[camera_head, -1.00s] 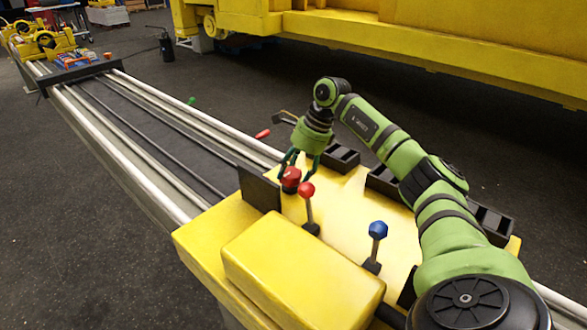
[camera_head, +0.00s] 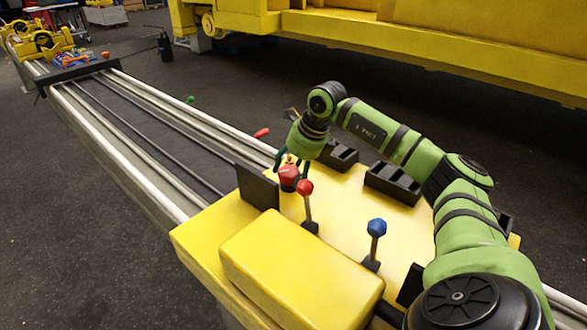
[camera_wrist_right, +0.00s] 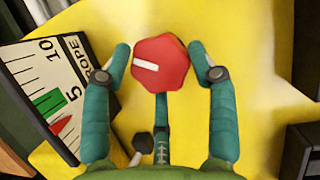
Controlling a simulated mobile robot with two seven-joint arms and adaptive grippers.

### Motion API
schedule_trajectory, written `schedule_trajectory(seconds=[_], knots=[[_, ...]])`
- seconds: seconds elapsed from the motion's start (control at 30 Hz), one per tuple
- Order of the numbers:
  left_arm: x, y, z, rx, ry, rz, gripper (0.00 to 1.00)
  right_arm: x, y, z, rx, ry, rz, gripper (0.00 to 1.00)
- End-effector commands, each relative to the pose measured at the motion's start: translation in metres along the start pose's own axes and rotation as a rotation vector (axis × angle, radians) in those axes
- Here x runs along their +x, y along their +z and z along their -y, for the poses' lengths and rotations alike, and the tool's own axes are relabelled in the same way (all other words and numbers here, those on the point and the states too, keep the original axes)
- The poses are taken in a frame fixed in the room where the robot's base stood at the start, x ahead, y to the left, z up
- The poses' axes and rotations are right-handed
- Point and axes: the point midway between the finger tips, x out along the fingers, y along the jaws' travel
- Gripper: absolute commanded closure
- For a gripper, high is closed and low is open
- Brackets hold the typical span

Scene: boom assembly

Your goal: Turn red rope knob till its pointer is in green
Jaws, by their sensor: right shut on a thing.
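The red rope knob (camera_head: 289,177) is a faceted knob on the yellow console (camera_head: 345,205). In the right wrist view the knob (camera_wrist_right: 160,63) shows a white line on its top, lying nearly level. My right gripper (camera_head: 291,168) is shut on the knob, with dark green fingers around its sides; they also show in the right wrist view (camera_wrist_right: 160,68). The rope gauge (camera_wrist_right: 48,92) is at the left there, with a green zone (camera_wrist_right: 48,100) and a red pointer (camera_wrist_right: 62,125) just below the green. My left gripper is out of view.
A red-topped lever (camera_head: 306,188) stands close in front of the knob, and a blue-topped lever (camera_head: 377,228) is farther right. A dark upright plate (camera_head: 257,188) is left of the knob. Black open boxes (camera_head: 392,183) lie behind.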

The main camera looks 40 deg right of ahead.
Motion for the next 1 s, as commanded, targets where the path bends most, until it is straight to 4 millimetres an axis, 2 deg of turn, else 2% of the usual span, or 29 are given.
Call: schedule_trajectory(seconds=[0.03, 0.6, 1.0], knots=[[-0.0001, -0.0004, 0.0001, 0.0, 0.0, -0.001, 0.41, -0.0047, 0.0064, 0.0007, 0.036, -0.023, 0.024, 0.74], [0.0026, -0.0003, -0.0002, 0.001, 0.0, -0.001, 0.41, -0.0054, 0.0086, -0.0001, 0.519, -0.217, 0.031, 0.74], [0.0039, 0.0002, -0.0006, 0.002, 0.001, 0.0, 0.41, -0.0054, 0.0084, 0.0004, 0.716, -0.296, 0.031, 0.74]])
